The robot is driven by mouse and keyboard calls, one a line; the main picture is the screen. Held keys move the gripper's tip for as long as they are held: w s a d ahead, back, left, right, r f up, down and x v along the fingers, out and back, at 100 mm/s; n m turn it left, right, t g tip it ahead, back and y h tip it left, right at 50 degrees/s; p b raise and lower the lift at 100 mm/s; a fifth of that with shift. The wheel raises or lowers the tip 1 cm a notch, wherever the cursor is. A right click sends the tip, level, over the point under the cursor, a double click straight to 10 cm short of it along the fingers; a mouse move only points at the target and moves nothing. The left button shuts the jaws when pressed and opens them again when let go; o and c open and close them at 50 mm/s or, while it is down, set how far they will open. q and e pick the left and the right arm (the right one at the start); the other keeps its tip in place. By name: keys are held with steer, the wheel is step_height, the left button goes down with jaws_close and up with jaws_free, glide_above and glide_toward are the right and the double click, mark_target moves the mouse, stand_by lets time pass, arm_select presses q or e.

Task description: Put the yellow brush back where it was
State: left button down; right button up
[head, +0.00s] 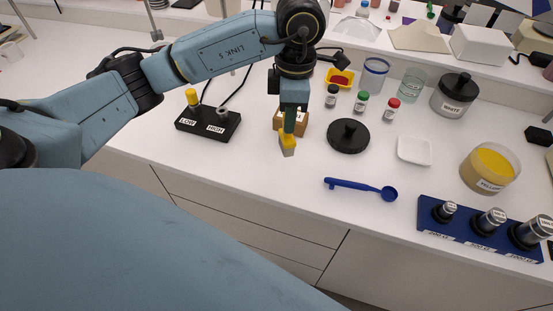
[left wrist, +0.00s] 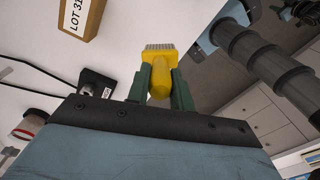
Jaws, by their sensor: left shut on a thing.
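My left gripper (head: 289,130) is shut on the yellow brush (head: 287,141), in front of a wooden block. The brush points downward, its pale bristle end lowest; I cannot tell whether it touches the counter. In the left wrist view the green fingers of my left gripper (left wrist: 160,88) sit on both sides of the yellow brush (left wrist: 160,80), its grey bristles pointing away. The wooden block (head: 304,126) is partly hidden behind the gripper; its "LOT" label shows in the left wrist view (left wrist: 80,17). My right gripper is not in view.
A black stand (head: 207,128) labelled LOW and HIGH stands left, with a yellow-topped piece (head: 192,97) at LOW. A black lid (head: 348,136), small capped jars and a blue spoon (head: 362,187) lie right. The counter between gripper and front edge is clear.

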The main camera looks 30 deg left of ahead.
arm_select(q)
steer(key=n, duration=0.3)
steer(key=a+n, duration=0.1)
steer(key=shift+s+r+n+p, duration=0.15)
steer(key=shift+r+n+p, duration=0.15)
steer(key=shift+r+n, duration=0.1)
step_height(320, 180, down, 10)
steer(key=a+n+p, duration=0.1)
steer(key=n, duration=0.5)
steer(key=shift+s+a+r+t, duration=0.2)
steer(key=shift+a+t, duration=0.05)
steer(key=shift+t, duration=0.15)
steer(key=shift+f, duration=0.2)
steer(key=c, duration=1.2)
jaws_free()
steer(key=shift+c, duration=0.2)
steer(key=shift+r, duration=0.15)
